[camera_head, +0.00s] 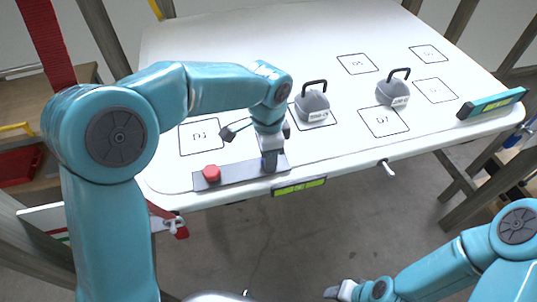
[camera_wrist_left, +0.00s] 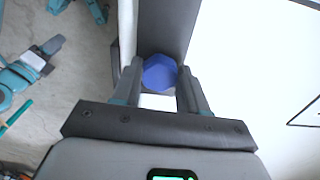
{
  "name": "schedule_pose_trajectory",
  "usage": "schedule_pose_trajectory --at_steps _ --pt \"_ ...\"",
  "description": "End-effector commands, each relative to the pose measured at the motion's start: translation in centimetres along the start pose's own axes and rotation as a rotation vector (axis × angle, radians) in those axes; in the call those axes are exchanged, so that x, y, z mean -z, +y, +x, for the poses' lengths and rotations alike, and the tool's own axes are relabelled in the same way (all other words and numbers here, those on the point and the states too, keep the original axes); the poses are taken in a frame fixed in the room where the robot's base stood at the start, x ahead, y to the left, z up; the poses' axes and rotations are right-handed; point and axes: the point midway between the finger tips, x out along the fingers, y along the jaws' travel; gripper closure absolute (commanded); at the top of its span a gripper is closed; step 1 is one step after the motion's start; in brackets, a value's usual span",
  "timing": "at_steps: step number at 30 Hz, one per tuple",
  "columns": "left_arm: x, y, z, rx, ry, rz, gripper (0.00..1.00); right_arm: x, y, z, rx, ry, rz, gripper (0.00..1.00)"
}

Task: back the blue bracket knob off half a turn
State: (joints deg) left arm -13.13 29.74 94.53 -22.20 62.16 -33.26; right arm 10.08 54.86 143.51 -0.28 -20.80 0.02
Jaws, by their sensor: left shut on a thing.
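The blue bracket knob (camera_wrist_left: 160,73) is a faceted blue knob on a grey bracket bar, which runs up the left wrist view (camera_wrist_left: 167,25). My left gripper (camera_wrist_left: 160,85) is shut on this knob, with one finger on each side. In the head view my left gripper (camera_head: 270,160) points down at the right end of the grey bracket bar (camera_head: 238,171) and hides the blue knob. A red knob (camera_head: 211,173) stands at the bar's left end. My right gripper (camera_head: 345,290) is low in the head view, away from the table; its jaws are too small to read.
The white table board (camera_head: 200,50) carries marked squares and two grey weights with black handles (camera_head: 312,104) (camera_head: 393,91). A red strap (camera_head: 48,45) hangs at the left.

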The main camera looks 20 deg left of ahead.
Motion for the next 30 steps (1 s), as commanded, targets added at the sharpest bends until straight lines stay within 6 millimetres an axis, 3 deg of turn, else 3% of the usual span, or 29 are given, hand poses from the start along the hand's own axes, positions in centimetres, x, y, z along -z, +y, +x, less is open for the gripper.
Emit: schedule_pose_trajectory --at_steps 30 --pt "-0.1 0.6 0.5 -0.004 -0.017 -0.963 0.87 0.0 0.8 2.2 0.000 0.000 0.000 0.57"
